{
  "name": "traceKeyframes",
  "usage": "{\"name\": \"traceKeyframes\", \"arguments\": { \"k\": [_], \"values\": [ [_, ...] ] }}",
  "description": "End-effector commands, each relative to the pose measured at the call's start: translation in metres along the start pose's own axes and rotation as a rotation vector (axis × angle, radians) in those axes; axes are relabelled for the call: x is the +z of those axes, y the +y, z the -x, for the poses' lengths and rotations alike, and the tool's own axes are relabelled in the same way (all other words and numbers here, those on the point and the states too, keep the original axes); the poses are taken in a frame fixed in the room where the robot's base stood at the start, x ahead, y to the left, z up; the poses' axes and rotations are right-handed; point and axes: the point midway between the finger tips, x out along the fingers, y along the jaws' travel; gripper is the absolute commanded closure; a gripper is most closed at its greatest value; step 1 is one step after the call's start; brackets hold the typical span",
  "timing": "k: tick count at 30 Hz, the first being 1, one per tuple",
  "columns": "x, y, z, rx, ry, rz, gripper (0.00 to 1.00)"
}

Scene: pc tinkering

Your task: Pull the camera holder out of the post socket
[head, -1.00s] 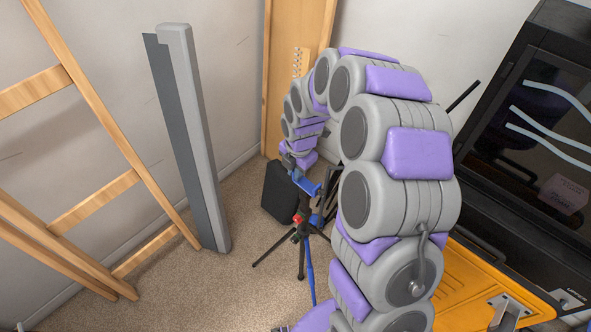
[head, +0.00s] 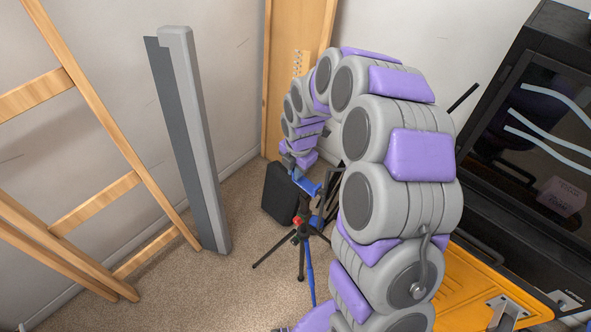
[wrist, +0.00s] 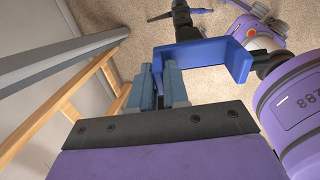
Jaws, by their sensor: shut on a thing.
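The blue camera holder (head: 306,185) is an angled bracket above the tripod in the head view. It shows large in the wrist view (wrist: 238,62), with a dark knob at its right. My gripper (wrist: 162,78) is shut on the holder's left end; the blue-grey fingers hide part of that grip. In the head view my gripper (head: 292,168) is small beside the holder. The tripod (head: 302,262) stands on the carpet, with a red part near its top. A dark upright part (wrist: 186,28) shows beyond the holder in the wrist view. Whether it still joins the socket is unclear.
A black case (head: 281,192) stands just behind the tripod. A tall grey column (head: 190,140) and a wooden ladder-like frame (head: 95,203) are at left. A black cabinet (head: 515,130) and a yellow panel (head: 480,290) are at right. Open carpet lies left of the tripod.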

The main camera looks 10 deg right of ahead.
Motion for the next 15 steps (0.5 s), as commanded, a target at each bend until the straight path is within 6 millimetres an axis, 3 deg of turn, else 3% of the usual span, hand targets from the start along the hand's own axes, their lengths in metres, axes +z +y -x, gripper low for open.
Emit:
{"name": "traceKeyframes", "arguments": {
  "k": [15],
  "values": [
    [0.000,0.003,0.026,0.001,-0.001,0.000,1.00]
  ]
}}
